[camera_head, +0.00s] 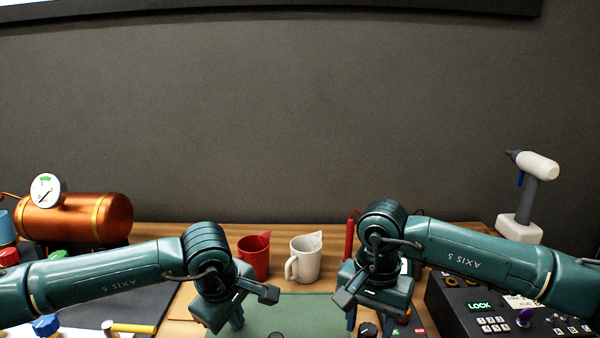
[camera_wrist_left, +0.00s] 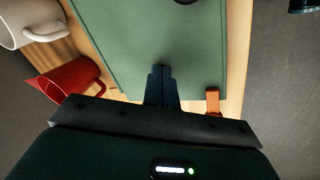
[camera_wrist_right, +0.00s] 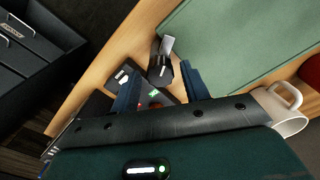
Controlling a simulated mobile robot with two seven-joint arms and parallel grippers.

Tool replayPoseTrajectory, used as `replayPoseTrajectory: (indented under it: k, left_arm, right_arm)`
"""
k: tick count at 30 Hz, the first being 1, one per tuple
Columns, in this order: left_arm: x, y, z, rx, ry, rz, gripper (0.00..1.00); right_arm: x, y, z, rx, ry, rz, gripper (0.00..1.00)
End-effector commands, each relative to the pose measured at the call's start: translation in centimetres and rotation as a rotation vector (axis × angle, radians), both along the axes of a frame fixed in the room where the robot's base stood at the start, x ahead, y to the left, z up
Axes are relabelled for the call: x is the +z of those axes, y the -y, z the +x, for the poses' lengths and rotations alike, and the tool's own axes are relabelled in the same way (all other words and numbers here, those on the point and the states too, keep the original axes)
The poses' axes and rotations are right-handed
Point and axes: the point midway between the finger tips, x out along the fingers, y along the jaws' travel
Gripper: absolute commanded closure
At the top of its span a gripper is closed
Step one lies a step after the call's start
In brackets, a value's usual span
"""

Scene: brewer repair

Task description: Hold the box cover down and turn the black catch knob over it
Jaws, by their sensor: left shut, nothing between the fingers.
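A flat green panel, apparently the box cover (camera_head: 310,306), lies on the wooden bench between my arms. It also shows in the left wrist view (camera_wrist_left: 150,40) and the right wrist view (camera_wrist_right: 225,45). A black knob (camera_wrist_right: 160,66) with a grey tab stands beside the panel's edge in the right wrist view; it appears at the bottom of the head view (camera_head: 368,329). My left gripper (camera_wrist_left: 162,70) is shut and empty over the panel, near an orange clip (camera_wrist_left: 212,101) at its edge. My right gripper (camera_wrist_right: 160,86) is open, with the knob just beyond its fingers.
A red jug (camera_head: 253,258) and a white jug (camera_head: 303,262) stand behind the panel. A dark control box (camera_head: 470,312) is at the right, with a white-and-grey tool (camera_head: 527,190) behind it. A copper tank (camera_head: 85,217) stands at the left.

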Motion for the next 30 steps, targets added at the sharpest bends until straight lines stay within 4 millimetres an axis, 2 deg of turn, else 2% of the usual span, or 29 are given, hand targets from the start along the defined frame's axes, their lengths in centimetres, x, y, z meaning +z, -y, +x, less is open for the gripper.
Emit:
replayPoseTrajectory:
  k: [1, 12, 14, 30]
  left_arm:
    - [-0.1, -0.01, -0.04, 0.0, -0.002, 0.001, 1.0]
    - [-0.1, -0.03, -0.03, 0.0, -0.002, 0.001, 1.0]
    - [-0.1, -0.03, -0.03, 0.0, -0.002, 0.001, 1.0]
    - [-0.09, -0.06, -0.02, 0.0, -0.001, 0.002, 1.0]
  right_arm:
    - [0.01, 0.01, 0.0, 0.0, 0.0, 0.0, 0.59]
    - [0.03, 0.02, 0.01, 0.0, 0.001, -0.001, 0.88]
    - [0.03, 0.01, 0.0, -0.012, 0.001, -0.001, 0.88]
    - [0.07, 0.05, 0.01, -0.431, 0.002, -0.001, 0.88]
